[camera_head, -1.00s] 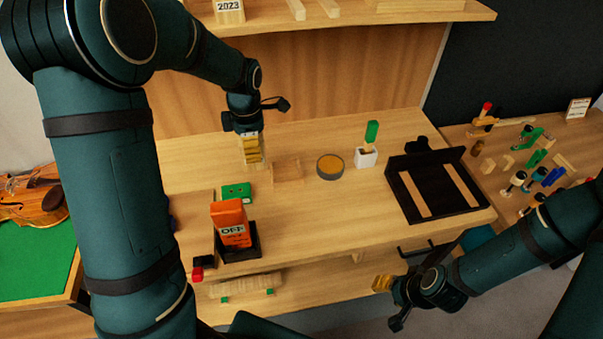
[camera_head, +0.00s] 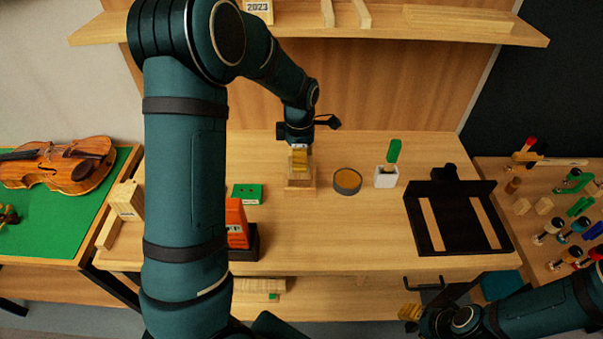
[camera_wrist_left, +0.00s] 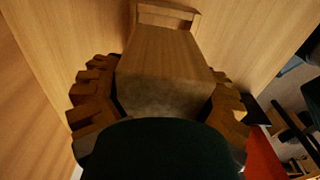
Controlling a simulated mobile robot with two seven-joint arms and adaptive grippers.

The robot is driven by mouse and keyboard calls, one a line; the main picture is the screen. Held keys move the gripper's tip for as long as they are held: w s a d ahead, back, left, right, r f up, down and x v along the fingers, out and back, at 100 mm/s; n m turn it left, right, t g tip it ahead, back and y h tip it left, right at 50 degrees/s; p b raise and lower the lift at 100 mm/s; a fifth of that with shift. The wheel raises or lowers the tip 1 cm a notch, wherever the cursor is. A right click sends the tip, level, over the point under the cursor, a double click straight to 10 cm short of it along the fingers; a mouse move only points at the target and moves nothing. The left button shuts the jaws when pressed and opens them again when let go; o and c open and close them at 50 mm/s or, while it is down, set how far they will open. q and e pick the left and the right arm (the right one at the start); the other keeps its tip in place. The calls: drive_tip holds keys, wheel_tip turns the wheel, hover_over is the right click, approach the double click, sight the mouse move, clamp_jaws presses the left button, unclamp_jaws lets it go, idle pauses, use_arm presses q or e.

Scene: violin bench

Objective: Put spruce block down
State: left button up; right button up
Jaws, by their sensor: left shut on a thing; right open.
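My left gripper (camera_head: 299,158) points down over the bench and is shut on the spruce block. In the left wrist view the pale block (camera_wrist_left: 165,70) sits between the two ribbed fingers, and its far end is near a low wooden holder (camera_wrist_left: 165,12). In the head view the holder (camera_head: 300,188) lies on the bench directly below the gripper. The fingers hide most of the block there, and I cannot tell whether it touches the holder. My right gripper (camera_head: 410,312) is open and empty in front of the bench.
A round tin (camera_head: 347,181) and a white cup (camera_head: 386,177) with a green-handled tool stand right of the holder. A green box (camera_head: 247,194) and an orange box (camera_head: 237,222) stand left. A black frame (camera_head: 437,226) lies further right. A shelf (camera_head: 400,30) overhangs the back.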

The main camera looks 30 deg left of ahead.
use_arm(q)
drive_tip(key=shift+f+b, duration=0.3)
drive_tip(key=shift+f, duration=2.25)
drive_tip(key=shift+f, duration=0.1)
drive_tip(key=o, duration=1.3)
drive_tip(key=shift+r, duration=0.35)
wheel_tip(320, 180, up, 12)
drive_tip(key=shift+f+p, duration=0.2)
drive_tip(key=shift+p, duration=0.65)
